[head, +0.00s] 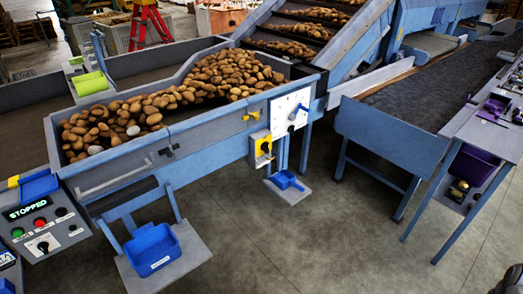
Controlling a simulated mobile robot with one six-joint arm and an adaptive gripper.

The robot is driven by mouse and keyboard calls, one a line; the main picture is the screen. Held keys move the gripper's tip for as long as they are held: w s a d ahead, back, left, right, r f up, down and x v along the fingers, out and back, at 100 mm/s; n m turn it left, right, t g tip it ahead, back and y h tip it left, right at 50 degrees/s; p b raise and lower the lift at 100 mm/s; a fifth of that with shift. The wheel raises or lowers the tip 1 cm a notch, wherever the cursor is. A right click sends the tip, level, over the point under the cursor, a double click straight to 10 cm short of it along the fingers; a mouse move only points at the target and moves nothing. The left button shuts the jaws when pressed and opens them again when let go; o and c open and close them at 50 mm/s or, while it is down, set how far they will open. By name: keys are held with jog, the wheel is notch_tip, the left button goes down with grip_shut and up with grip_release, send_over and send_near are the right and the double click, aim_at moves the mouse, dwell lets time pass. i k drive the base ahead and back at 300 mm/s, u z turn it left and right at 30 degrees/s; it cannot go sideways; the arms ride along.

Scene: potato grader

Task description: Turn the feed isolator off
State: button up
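The knob's position and any label are too small to read. A control panel (45,228) at the lower left has a display reading STOPPED, green and red buttons and a black knob on a white plate. I cannot read which switch is labelled feed. My gripper is not recognisable in view.
A conveyor (395,143) and side table (490,138) are at right. Floor (310,235) in front is clear.

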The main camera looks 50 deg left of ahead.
aim_at(265, 146)
jog(key=u, duration=1.85)
jog(key=k, duration=0.65)
jog(key=u, duration=0.2)
jog(key=i, duration=1.2)
jog(key=z, duration=0.15)
